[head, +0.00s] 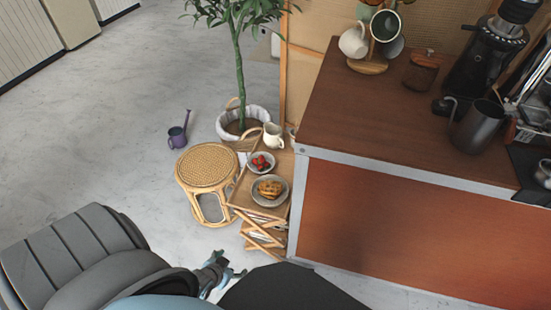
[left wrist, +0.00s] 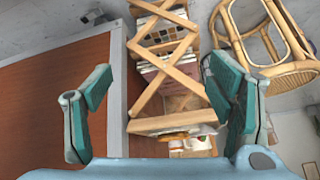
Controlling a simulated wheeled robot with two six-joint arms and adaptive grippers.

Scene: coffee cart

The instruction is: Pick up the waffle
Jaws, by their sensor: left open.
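The waffle (head: 269,187) is golden brown and lies on a grey plate (head: 269,203), on the top of a small wooden folding stand (head: 241,196). My left gripper (head: 222,272) is below and to the left of the stand in the head view, apart from the waffle. In the left wrist view the left gripper (left wrist: 158,100) is open, with nothing visible between its fingers, and faces the stand's crossed legs (left wrist: 166,65). A brown edge low in that view may be the waffle; I cannot tell. My right gripper is not in view.
A bowl of strawberries (head: 262,161) and a white jug (head: 273,136) stand behind the plate. A rattan stool (head: 207,165) is close on the left. The cart (head: 400,225) rises close on the right. A potted plant (head: 243,123) is behind.

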